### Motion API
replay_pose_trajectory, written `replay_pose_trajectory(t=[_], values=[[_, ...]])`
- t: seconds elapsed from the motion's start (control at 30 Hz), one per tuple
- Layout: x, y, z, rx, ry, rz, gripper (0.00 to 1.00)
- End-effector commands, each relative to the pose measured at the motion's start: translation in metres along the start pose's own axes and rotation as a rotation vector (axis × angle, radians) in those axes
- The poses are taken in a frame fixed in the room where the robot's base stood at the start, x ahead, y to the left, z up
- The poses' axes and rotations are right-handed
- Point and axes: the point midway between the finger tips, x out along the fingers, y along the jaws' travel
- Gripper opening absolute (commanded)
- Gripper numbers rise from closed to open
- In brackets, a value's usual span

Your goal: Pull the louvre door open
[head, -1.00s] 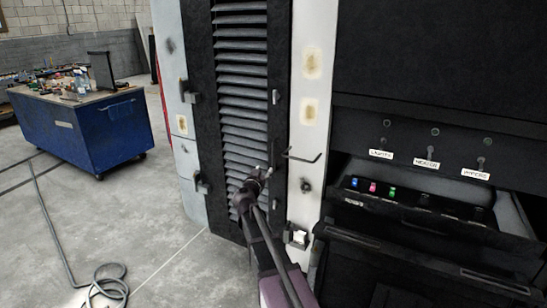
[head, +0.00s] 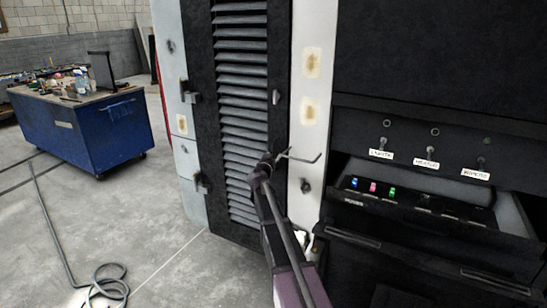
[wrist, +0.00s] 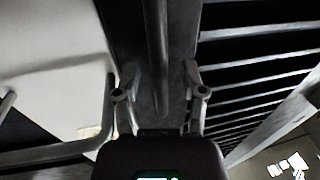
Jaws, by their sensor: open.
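A dark upright bar (wrist: 156,50), seemingly the door's handle, runs over the black door edge in the wrist view. My gripper (head: 270,158) is at the door's right edge in the head view, beside the slats. In the wrist view my gripper (wrist: 161,82) is open, with one finger on each side of the bar. No contact with the bar shows. My gripper and arm hide part of the door's right edge in the head view.
A black console with an open drawer (head: 420,205) stands at the right. A blue workbench (head: 75,135) and a coiled hose (head: 105,285) are at the left. The floor before the door is clear.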

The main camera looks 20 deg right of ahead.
Motion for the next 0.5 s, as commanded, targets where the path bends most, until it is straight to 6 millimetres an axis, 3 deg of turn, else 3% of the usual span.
replay_pose_trajectory(t=[0.4, 0.5], values=[[0.0044, 0.0002, 0.0, 0.0, 0.0, 0.0, 0.54], [0.0044, 0.0001, 0.0, 0.0, 0.0, 0.0, 0.24]])
